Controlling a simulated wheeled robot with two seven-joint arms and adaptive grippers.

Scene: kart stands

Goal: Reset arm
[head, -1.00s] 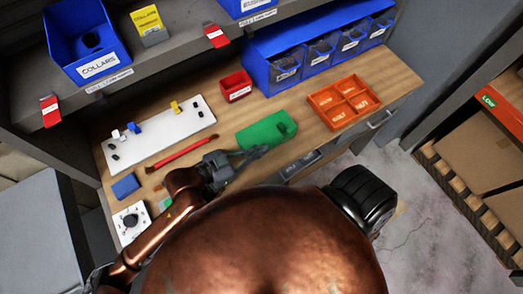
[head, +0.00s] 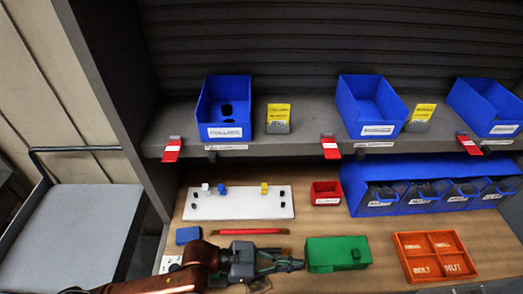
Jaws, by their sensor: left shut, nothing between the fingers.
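My left gripper (head: 288,265) is in the head view at the bottom middle, over the front of the wooden workbench (head: 385,245). Its fingers are shut with nothing between them. They point right, toward the left end of a green block (head: 338,253) with a small knob on top. I cannot tell whether the tips touch it. My left arm comes in from the bottom left and hides part of the bench's front. My right gripper is not in view.
A white board (head: 238,207) with small pegs, a red bar (head: 248,231), a blue block (head: 188,235), a small red bin (head: 325,193) and an orange divided tray (head: 434,257) lie on the bench. Blue bins (head: 225,107) stand on the shelf above. A grey cart (head: 80,235) stands left.

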